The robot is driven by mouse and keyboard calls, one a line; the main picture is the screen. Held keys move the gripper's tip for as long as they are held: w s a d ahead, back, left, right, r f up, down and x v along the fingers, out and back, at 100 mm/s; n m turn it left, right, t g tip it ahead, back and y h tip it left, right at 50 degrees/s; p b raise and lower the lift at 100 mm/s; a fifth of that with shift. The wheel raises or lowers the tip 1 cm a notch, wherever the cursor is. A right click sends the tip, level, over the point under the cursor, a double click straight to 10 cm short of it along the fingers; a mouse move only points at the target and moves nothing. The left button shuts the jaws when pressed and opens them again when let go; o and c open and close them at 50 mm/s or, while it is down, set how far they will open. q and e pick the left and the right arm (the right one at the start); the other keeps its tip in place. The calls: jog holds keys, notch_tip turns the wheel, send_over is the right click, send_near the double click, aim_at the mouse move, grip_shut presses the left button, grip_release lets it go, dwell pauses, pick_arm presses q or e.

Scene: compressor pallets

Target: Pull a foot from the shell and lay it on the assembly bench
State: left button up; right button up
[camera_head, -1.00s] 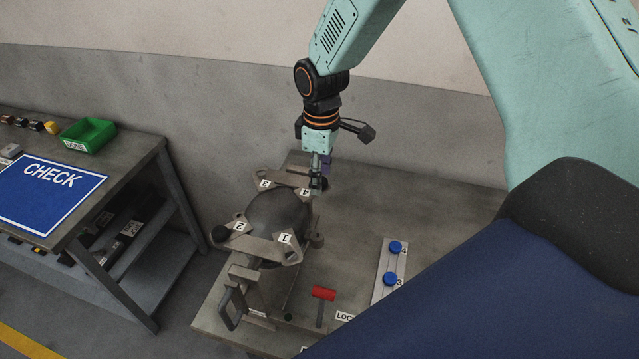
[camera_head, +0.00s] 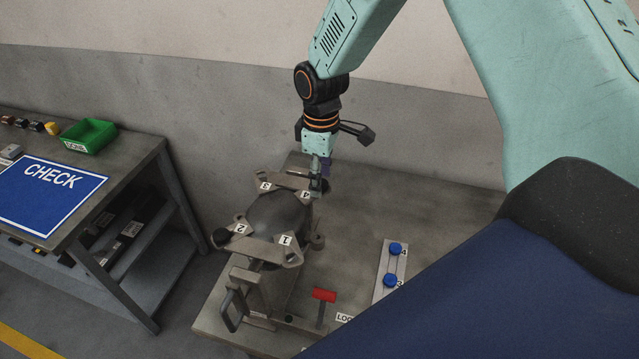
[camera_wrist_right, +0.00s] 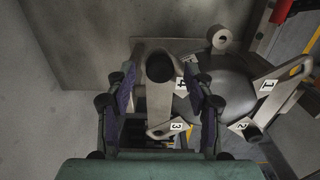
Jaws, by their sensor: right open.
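The shell (camera_head: 275,215) is a dark dome in a grey frame with arms labelled 1 to 4, held in a fixture on the assembly bench (camera_head: 400,205). A dark round foot (camera_wrist_right: 160,67) stands at the arm labelled 4. My right gripper (camera_head: 319,186) is over that arm, pointing down. In the right wrist view its two fingers (camera_wrist_right: 163,88) are open, one on each side of the foot, with visible gaps. Another dark foot (camera_head: 221,237) is at the arm labelled 2. My left gripper is not in view.
The bench's back right is bare. A separate table on the left holds a blue CHECK mat (camera_head: 45,195) and a green bin (camera_head: 89,136).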

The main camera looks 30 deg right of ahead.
jog(key=shift+p, duration=0.3)
dwell(0.5)
grip_shut()
dwell(0.4)
jog(key=shift+r, duration=3)
